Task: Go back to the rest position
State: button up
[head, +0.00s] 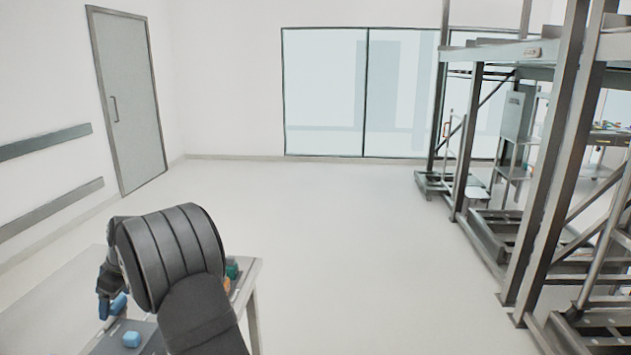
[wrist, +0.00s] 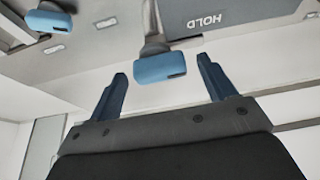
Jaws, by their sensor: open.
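My gripper (wrist: 160,70) is open in the wrist view, its two dark blue fingers apart with nothing between them in contact. A light blue block-like piece (wrist: 161,68) on a grey stem shows beyond the gap between the fingertips. A second blue piece (wrist: 48,21) is at the upper left of that view. In the head view my gripper (head: 106,304) hangs at the lower left, above the table (head: 250,278), partly hidden by my own dark arm. A light blue piece (head: 131,340) sits on the table just below and right of it.
A grey panel marked HOLD (wrist: 232,18) lies at the top of the wrist view. Small green and orange items (head: 230,275) are at the table's right side, partly behind my arm. A metal rack (head: 560,160) stands far right. The floor between is clear.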

dwell(0.4)
jog(key=v, duration=1.8)
jog(key=x, duration=1.8)
jog(key=shift+a+f, duration=0.1)
jog(key=shift+f, duration=0.05)
jog(key=shift+s+m, duration=0.1)
jog(key=shift+m, duration=0.4)
jog(key=m+t, duration=0.2)
jog(key=m, duration=0.3)
jog(key=shift+a, duration=0.1)
jog(key=shift+s+a+m+t+h, duration=0.1)
jog(key=shift+m+t+h, duration=0.3)
jog(key=shift+m, duration=0.65)
jog(key=shift+m+t+h, duration=0.3)
jog(key=shift+m+h, duration=0.1)
jog(key=shift+m, duration=0.65)
jog(key=shift+m+t+h, duration=0.4)
jog(key=shift+m+h, duration=0.1)
jog(key=shift+m, duration=1.1)
